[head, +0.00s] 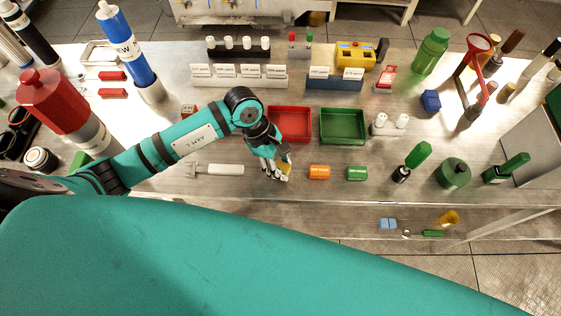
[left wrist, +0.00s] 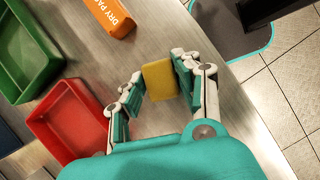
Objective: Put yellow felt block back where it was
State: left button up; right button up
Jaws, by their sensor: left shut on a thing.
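The yellow felt block (left wrist: 159,81) is between the fingers of my left gripper (left wrist: 157,84), which is shut on it, in the left wrist view. In the head view my left gripper (head: 277,172) is over the front part of the metal table, left of the orange block (head: 319,172). There only a small part of the yellow block (head: 288,163) shows behind the fingers. I cannot tell whether the block touches the table. My right gripper is not in view.
A green block (head: 357,173) lies right of the orange one. A red tray (head: 290,137) and a green tray (head: 343,140) stand behind. A white T-shaped tool (head: 219,169) lies to the left. The table's front edge is close.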

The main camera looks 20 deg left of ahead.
pick_arm(q)
jog(key=o, duration=1)
jog(key=shift+f, duration=0.2)
jog(key=shift+a+r, duration=0.1)
jog(key=shift+r, duration=0.05)
jog(key=b+v, duration=0.4)
jog(key=v, duration=0.7)
jog(key=shift+w+a+r, duration=0.1)
jog(key=shift+r, duration=0.3)
